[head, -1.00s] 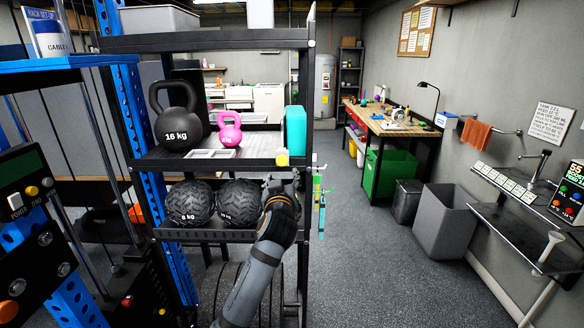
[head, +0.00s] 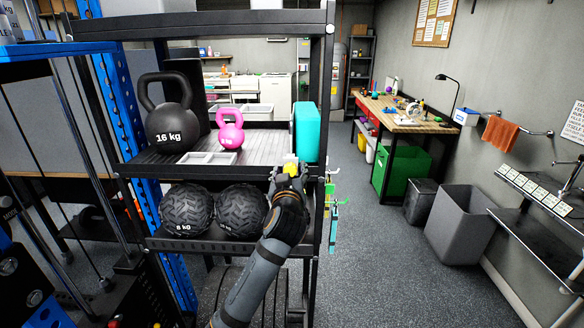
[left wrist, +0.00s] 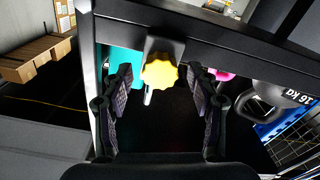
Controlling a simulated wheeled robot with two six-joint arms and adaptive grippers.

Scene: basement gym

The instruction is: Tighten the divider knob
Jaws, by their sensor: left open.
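The yellow divider knob (head: 290,159) is at the front edge of the middle shelf (head: 172,165), near the right post. In the left wrist view the lobed yellow knob (left wrist: 159,74) sits on a dark bracket (left wrist: 165,45). My left gripper (head: 288,170) is at the knob and partly covers it in the head view. In the wrist view its open fingers (left wrist: 160,88) stand on either side of the knob, with gaps showing on both sides. A teal block (head: 306,132) stands on the shelf behind the knob. My right gripper is not in view.
A black 16 kg kettlebell (head: 172,118), a pink kettlebell (head: 231,130) and a grey tray (head: 208,158) share the shelf. Two black balls (head: 187,208) are below. Coloured hanging items (head: 333,215) are by the right post.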

